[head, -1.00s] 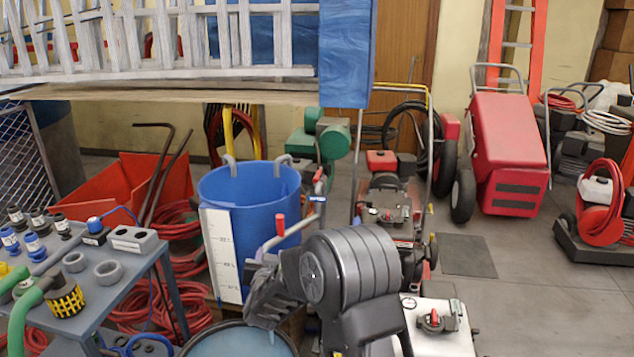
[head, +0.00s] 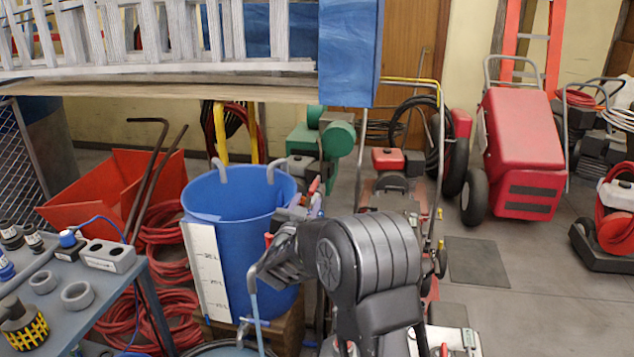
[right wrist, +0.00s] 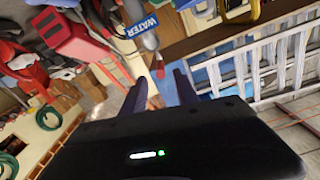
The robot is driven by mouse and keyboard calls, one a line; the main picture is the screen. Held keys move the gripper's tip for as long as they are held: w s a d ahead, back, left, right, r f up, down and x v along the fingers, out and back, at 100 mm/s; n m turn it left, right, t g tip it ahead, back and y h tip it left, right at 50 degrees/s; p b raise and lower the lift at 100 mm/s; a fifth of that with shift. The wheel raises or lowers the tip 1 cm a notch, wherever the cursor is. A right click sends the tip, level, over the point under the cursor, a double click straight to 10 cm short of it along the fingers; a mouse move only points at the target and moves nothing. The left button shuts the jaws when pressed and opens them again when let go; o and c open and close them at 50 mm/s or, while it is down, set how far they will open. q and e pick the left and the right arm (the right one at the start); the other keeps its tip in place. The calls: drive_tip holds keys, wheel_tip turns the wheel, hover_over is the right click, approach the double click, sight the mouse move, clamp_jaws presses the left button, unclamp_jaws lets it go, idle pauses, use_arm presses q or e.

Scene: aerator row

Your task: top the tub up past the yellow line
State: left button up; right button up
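A blue tub (head: 240,225) stands on a wooden stand, with a white marked scale strip (head: 207,270) on its front left. No yellow line can be made out on the strip, and the tub's water level is hidden. My right gripper (head: 270,275) is in front of the tub's lower right side. In the right wrist view its two dark fingers (right wrist: 162,90) are spread, with no object clearly held. A pipe with a blue WATER label (right wrist: 142,27) shows just beyond the fingers, with a reddish rod below it. My left gripper is out of view.
A grey bench (head: 60,315) with fittings stands at the left. Red hose coils (head: 125,315) lie beside the stand. A red mower (head: 395,165) stands behind my arm, and open floor (head: 530,270) lies right.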

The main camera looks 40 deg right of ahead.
sight(313, 186)
drive_tip(key=shift+s+a+r, duration=0.1)
drive_tip(key=shift+a+r, duration=0.05)
drive_tip(key=shift+p+x, duration=0.3)
drive_tip(key=shift+x, duration=3.7)
drive_tip(key=shift+s, duration=0.1)
drive_tip(key=shift+c, duration=0.3)
clamp_jaws()
